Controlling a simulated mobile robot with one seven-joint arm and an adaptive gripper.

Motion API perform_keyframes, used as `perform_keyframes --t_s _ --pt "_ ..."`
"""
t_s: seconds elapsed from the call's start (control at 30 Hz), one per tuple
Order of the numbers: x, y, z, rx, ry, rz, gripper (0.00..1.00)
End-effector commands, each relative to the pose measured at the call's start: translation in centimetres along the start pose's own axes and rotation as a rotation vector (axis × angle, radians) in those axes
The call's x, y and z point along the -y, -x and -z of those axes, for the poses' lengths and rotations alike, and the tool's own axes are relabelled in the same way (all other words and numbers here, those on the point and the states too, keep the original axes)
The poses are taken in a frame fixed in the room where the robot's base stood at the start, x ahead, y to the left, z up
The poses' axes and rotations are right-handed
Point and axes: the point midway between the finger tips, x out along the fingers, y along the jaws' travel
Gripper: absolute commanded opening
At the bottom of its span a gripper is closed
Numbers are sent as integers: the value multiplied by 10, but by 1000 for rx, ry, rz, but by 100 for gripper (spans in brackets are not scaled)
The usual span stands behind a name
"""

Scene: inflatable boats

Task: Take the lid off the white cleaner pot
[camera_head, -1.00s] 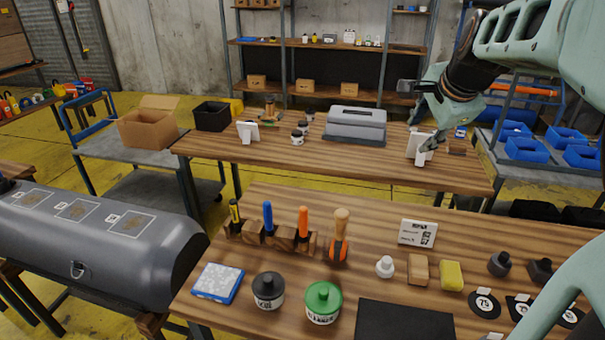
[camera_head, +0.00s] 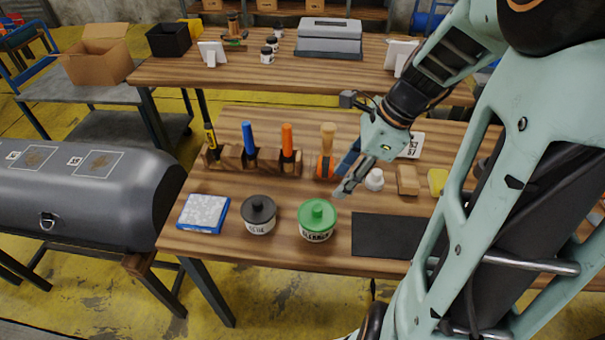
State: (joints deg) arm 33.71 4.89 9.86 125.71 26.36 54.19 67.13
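The white cleaner pot (camera_head: 316,235) stands upright on the near wooden table, with dark lettering on its side. Its green lid (camera_head: 318,213), with a round knob on top, sits on it. My gripper (camera_head: 343,187) is above the table, just behind and to the right of the lid, apart from it. Its fingers point down and left. They appear spread with nothing between them.
A glue pot with a black lid (camera_head: 258,214) stands left of the cleaner pot, and a blue-edged pad (camera_head: 203,213) lies farther left. A wooden tool rack (camera_head: 250,160) stands behind. A black mat (camera_head: 385,236) lies to the right. A white bottle (camera_head: 374,180) stands near my gripper.

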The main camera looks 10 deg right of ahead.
Motion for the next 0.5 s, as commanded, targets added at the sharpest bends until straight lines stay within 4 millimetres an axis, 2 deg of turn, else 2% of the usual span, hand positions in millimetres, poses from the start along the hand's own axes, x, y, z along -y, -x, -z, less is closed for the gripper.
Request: perform_keyframes --t_s 0.13,0.33,0.5 --pt "-5 -15 0 11 -14 -16 39" --pt "-6 -47 -1 11 -13 -15 39" --pt "-5 -60 -1 10 -12 -13 39"
